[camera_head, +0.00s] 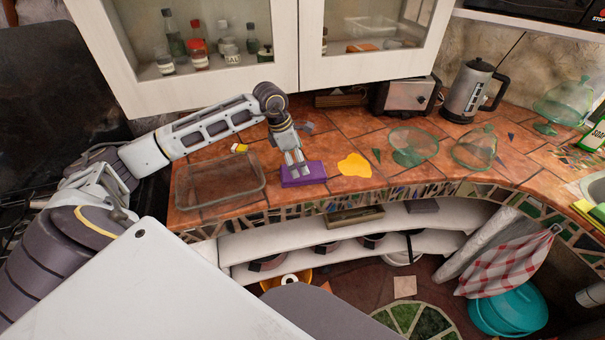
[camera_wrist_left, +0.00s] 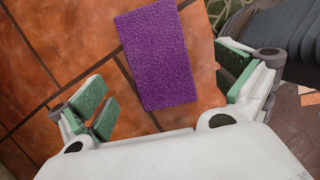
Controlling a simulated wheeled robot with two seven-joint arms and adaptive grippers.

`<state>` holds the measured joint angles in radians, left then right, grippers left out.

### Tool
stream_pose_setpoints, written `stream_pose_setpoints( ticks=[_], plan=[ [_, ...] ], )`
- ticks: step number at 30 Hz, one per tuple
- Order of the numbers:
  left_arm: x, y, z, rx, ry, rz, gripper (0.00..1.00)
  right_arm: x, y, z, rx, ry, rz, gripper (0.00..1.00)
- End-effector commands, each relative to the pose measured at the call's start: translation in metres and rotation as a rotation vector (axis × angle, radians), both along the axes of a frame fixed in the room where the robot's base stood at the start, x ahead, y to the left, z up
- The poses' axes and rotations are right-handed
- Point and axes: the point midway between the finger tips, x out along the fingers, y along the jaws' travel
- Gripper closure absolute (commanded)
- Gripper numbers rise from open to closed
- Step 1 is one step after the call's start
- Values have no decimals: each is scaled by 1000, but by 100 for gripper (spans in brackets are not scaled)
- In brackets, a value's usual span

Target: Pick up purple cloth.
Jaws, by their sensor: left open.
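The purple cloth (camera_head: 304,175) lies flat on the tiled counter near its front edge in the head view. It is a folded rectangle and also shows between my fingers in the left wrist view (camera_wrist_left: 158,55). My left gripper (camera_head: 295,166) is above the cloth, pointing down, with its fingers over the cloth's rear part in the head view. In the left wrist view the green-padded fingers of my left gripper (camera_wrist_left: 168,88) are wide apart, with nothing between the pads. My right gripper is not in view.
A glass baking dish (camera_head: 218,206) stands left of the cloth. A yellow cloth (camera_head: 354,165) lies just to its right. A green glass dish (camera_head: 413,141), a toaster (camera_head: 403,96) and a kettle (camera_head: 470,92) stand farther right. Glass-fronted cabinets (camera_head: 205,87) hang behind my left arm.

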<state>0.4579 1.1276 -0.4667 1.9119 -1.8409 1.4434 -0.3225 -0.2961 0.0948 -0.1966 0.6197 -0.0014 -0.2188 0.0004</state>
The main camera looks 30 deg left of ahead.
Motion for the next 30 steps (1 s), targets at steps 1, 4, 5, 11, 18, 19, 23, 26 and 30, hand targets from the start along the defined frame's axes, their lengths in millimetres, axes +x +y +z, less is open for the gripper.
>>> stream_pose_setpoints(
  ticks=[1,4,5,11,18,19,23,26,30],
  plan=[
    [0,0,0,0,0,0,0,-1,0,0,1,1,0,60],
    [0,0,0,0,0,0,0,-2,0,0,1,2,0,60],
    [0,0,0,0,0,0,0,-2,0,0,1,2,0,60],
    [2,-1,-9,-2,3,1,0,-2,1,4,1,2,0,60],
    [7,-4,-34,-1,2,0,0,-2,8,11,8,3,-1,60],
    [8,-5,-37,-1,3,0,0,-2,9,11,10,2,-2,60],
    [10,-7,-47,-1,1,1,0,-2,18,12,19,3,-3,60],
    [11,-7,-50,1,1,1,0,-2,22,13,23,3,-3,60],
    [11,-7,-51,1,1,1,0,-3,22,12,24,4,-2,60]
  ],
)
